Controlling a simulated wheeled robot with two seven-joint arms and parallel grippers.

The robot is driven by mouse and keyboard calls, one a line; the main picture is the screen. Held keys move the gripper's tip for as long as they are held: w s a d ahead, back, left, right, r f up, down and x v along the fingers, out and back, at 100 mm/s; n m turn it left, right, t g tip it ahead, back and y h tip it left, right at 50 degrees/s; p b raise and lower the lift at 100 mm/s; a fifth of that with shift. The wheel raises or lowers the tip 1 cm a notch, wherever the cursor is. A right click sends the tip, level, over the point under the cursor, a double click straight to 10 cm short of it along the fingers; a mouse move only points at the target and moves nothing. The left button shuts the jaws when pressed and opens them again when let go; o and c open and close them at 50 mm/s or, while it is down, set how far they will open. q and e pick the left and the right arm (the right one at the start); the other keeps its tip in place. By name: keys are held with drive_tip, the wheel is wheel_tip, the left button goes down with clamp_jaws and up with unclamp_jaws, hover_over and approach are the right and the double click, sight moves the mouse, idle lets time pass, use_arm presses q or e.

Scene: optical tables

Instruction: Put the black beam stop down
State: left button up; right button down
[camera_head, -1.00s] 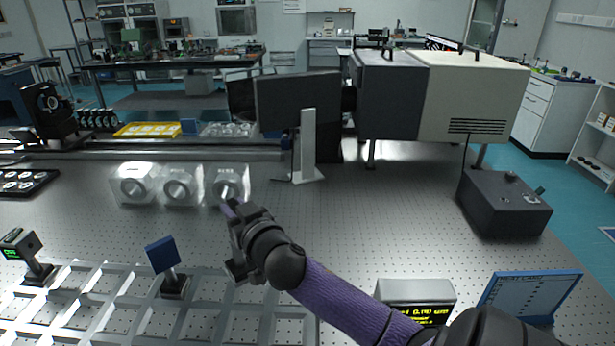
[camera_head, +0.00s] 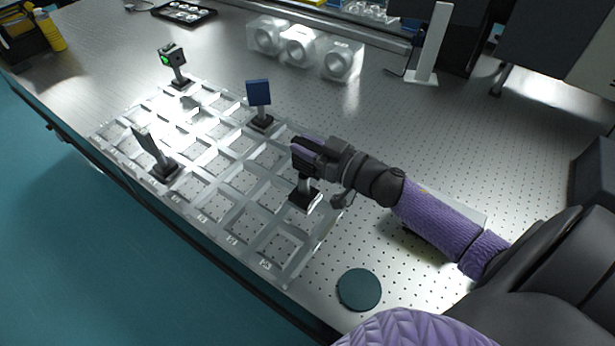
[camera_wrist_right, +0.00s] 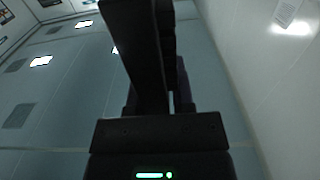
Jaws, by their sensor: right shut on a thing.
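My right gripper (camera_head: 318,158) reaches in from the right in the head view, over the right part of the clear gridded rack. It is shut on the black beam stop, whose short post and square black base (camera_head: 305,200) show below the fingers. The beam stop looks upright; its head is mostly hidden by the gripper. The base is over the rack's right-hand compartments (camera_head: 268,192); I cannot tell whether it touches the rack. In the right wrist view, a dark upright shape (camera_wrist_right: 145,60) fills the middle, too dark to tell apart. My left gripper is not in view.
A blue square on a post (camera_head: 258,93), a dark tilted plate on a post (camera_head: 152,147) and a small device with a green display (camera_head: 172,58) stand around the rack. Clear blocks (camera_head: 298,47) stand behind. A dark green disc (camera_head: 359,289) lies at the front.

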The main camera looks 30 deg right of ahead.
sight(309, 171)
wheel_tip(309, 171, down, 7)
drive_tip(key=b, duration=0.3)
drive_tip(key=shift+r, duration=0.1)
drive_tip(key=shift+f, duration=0.2)
drive_tip(key=shift+c, duration=2.4)
unclamp_jaws()
drive_tip(key=shift+r, duration=0.1)
drive_tip(key=shift+s+d+r, duration=0.1)
drive_tip(key=shift+s, duration=0.15)
drive_tip(key=p+v, duration=0.1)
drive_tip(key=v, duration=1)
drive_tip(key=shift+s+p, duration=0.25)
drive_tip(key=shift+p, duration=0.15)
